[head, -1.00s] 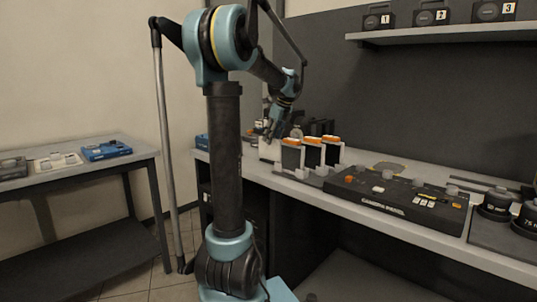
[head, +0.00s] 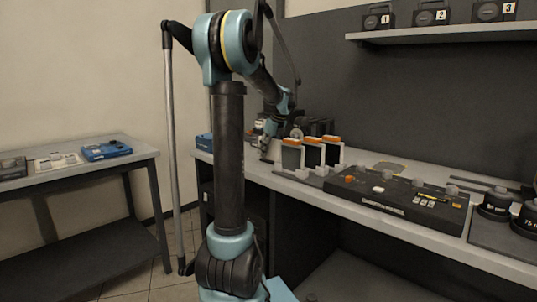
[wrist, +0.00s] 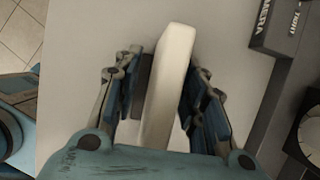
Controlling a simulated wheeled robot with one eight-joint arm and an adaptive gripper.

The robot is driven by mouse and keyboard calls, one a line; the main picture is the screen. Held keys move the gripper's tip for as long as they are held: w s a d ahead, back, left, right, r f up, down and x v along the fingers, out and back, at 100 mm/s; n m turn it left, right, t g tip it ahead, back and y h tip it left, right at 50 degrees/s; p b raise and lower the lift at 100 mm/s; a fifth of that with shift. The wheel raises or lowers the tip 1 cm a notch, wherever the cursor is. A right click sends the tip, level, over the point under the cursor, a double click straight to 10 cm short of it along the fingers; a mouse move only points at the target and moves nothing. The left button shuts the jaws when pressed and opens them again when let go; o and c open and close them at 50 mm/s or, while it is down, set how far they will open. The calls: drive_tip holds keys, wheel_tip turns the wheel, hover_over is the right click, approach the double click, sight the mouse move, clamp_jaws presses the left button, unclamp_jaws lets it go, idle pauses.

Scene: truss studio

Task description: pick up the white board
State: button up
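The white board (wrist: 168,85) appears in the wrist view as a pale, narrow upright slab seen from above, its long edge running away from my palm. My gripper (wrist: 164,62) is open, with one finger on each side of the board. A gap shows on the right side; a dark pad or shadow lies close along the left side, so contact there is unclear. In the head view my gripper (head: 268,150) is low over the back left of the workbench, and the board there is mostly hidden by it.
Orange-topped packs (head: 313,152) stand in a rack just right of my gripper. A black control panel (head: 400,200) lies further right on the bench. A dark labelled box (wrist: 283,28) is at upper right in the wrist view. A side table (head: 125,140) stands at left.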

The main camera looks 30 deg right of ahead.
drive_tip(key=shift+f, duration=0.25)
idle(0.4)
clamp_jaws()
